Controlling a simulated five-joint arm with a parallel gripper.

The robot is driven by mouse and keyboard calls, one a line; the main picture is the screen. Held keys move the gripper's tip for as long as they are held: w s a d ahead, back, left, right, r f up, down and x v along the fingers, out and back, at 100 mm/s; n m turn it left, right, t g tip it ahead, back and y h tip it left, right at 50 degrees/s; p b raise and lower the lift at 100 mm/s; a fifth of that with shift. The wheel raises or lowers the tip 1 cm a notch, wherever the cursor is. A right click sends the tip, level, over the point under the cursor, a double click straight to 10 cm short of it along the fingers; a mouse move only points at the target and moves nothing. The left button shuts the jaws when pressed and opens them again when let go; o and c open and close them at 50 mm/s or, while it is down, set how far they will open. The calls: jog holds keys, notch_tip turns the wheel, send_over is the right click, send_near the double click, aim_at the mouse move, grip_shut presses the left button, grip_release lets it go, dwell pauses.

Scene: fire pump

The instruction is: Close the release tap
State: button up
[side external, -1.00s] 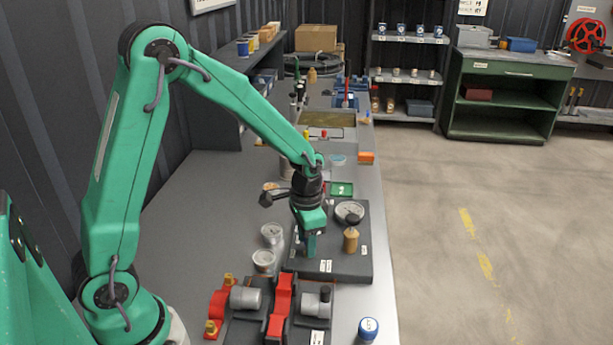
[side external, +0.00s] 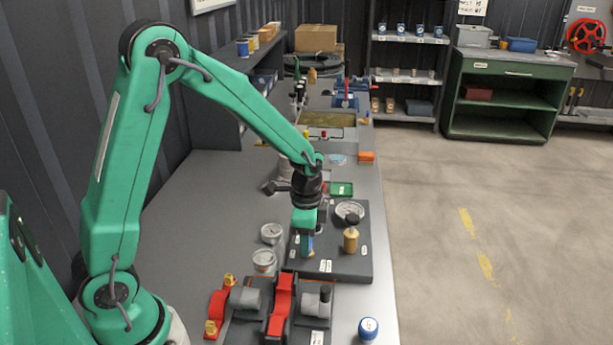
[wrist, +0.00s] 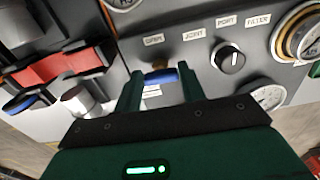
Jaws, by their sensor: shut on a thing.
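In the wrist view, a small tap with a blue handle (wrist: 160,77) and a brass-coloured part behind it sits on the dark panel; I take it for the release tap. The handle spans the space between the two green fingers of my gripper (wrist: 160,88), which is shut on it. In the side view, my gripper (side external: 305,245) points down at the left part of the dark panel block (side external: 345,265). A bit of blue shows at its fingers; the rest of the tap is hidden there.
A black knob (wrist: 228,60) is right of the tap, with small labels around it. A brass piece with a black top (side external: 351,240) and a round gauge (side external: 350,211) stand on the block. Red-and-grey fittings (side external: 281,305) are in front.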

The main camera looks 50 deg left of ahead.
jog(key=shift+w+r, duration=0.1)
jog(key=o, duration=1)
jog(key=shift+r, duration=3.9)
jog(key=shift+r, duration=0.1)
jog(key=s+r+n+t, duration=0.2)
jog(key=s+r+n, duration=0.1)
jog(key=s, duration=0.2)
jog(key=s+r+n+t, duration=0.1)
jog(key=s+r+n, duration=0.2)
jog(key=s, duration=0.3)
jog(key=s+r+n+t, duration=0.2)
jog(key=s+r+n, duration=0.1)
jog(key=s+r, duration=0.2)
jog(key=shift+s+a+r+t, duration=0.15)
jog(key=shift+s+t, duration=0.15)
jog(key=shift+s, duration=0.2)
